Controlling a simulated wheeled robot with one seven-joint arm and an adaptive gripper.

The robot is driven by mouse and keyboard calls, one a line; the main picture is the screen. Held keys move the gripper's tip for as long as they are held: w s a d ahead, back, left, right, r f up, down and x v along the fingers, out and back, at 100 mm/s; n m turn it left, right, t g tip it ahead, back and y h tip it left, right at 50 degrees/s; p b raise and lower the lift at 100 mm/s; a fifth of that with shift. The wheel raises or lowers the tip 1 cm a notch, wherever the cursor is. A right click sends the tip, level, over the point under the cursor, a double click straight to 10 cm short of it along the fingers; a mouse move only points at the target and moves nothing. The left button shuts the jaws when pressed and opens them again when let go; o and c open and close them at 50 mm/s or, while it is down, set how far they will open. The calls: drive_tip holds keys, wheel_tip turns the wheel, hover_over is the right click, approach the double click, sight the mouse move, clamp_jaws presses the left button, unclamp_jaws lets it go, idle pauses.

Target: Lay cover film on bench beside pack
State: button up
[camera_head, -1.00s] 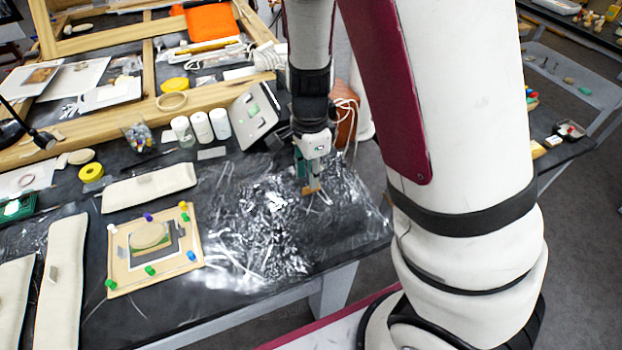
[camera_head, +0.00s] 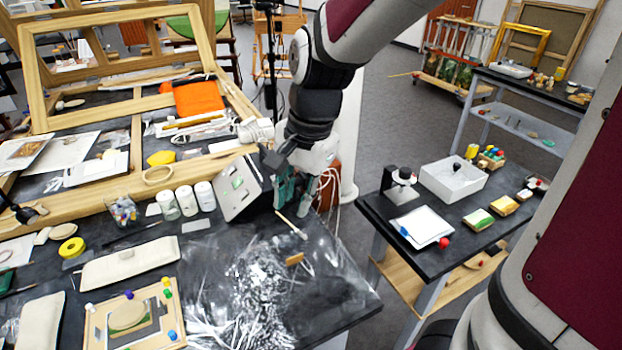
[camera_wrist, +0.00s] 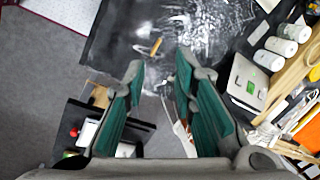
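Clear, crumpled cover film (camera_head: 245,295) lies spread over the black bench's front right, with bright reflections. A small tan tab (camera_head: 295,259) lies on it; the tab also shows in the wrist view (camera_wrist: 156,46). The pack (camera_head: 165,322), a tan board with coloured pegs and an oval piece in its middle, lies to the film's left, partly cut off by the lower edge. My gripper (camera_wrist: 160,72) is open, with its green-padded fingers apart and nothing between them. In the head view it is raised behind the tab, beside the white box, apart from the film.
A tilted white box (camera_head: 240,190) and white jars (camera_head: 187,200) stand behind the film. A padded beige block (camera_head: 130,262) lies behind the pack. A side table (camera_head: 455,225) with a white tray (camera_head: 454,182) stands to the right, across a floor gap.

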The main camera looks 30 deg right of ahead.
drive_tip(key=s+r+n+t+h, duration=0.1)
drive_tip(key=s+r+n+t, duration=0.3)
drive_tip(key=s+r+n, duration=0.5)
drive_tip(key=s+d+n, duration=0.1)
drive_tip(key=s+n, duration=0.2)
drive_tip(key=shift+s+r+h, duration=0.2)
drive_tip(key=shift+r+h, duration=0.1)
drive_tip(key=shift+r, duration=0.1)
